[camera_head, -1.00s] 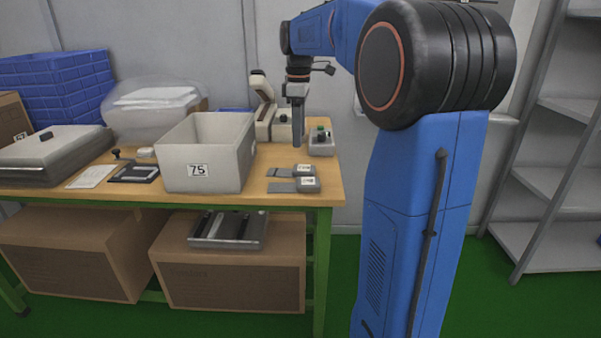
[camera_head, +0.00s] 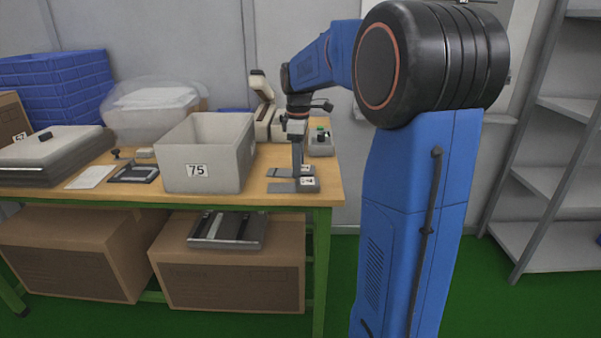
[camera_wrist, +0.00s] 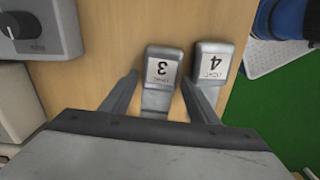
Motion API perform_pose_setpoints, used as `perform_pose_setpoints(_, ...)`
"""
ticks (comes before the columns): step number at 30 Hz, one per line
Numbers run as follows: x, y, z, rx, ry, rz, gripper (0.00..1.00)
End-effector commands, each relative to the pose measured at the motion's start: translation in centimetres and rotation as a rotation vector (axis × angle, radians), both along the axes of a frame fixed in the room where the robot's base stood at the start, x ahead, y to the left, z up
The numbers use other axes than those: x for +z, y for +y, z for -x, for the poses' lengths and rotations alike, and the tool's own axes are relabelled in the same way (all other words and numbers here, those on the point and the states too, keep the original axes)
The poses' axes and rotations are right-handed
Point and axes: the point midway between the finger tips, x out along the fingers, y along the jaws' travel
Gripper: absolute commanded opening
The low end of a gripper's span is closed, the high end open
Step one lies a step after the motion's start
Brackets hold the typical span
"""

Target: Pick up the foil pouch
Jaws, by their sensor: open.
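No thing is plainly recognisable as a foil pouch. Two small grey pieces, each a numbered block with a flat grey strip, lie side by side near the table's right end. The piece marked 3 (camera_wrist: 161,68) is the rear one, and the piece marked 4 (camera_wrist: 211,62) is nearer the front edge (camera_head: 307,184). My gripper (camera_wrist: 159,80) is open and points down over them, with its fingers either side of piece 3 in the wrist view. In the head view my gripper (camera_head: 298,166) partly hides that piece. I cannot tell whether the fingers touch anything.
A grey bin marked 75 (camera_head: 200,172) stands left of my gripper. A grey box with a dark knob (camera_head: 320,143) and a cream instrument (camera_head: 266,122) stand behind. A clear plastic-wrapped bundle (camera_head: 150,110) is farther left. The table's front right corner is close by.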

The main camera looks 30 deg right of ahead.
Motion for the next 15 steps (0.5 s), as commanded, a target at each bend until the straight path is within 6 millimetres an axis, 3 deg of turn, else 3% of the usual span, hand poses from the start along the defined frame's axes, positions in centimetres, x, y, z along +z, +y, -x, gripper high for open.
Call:
perform_pose_setpoints(5,0.01,0.00,0.00,0.000,0.000,0.000,0.52)
perform_pose_setpoints(9,0.01,0.00,0.00,0.000,0.000,0.000,0.23)
perform_pose_setpoints(15,0.02,0.00,0.00,0.000,0.000,0.000,0.23)
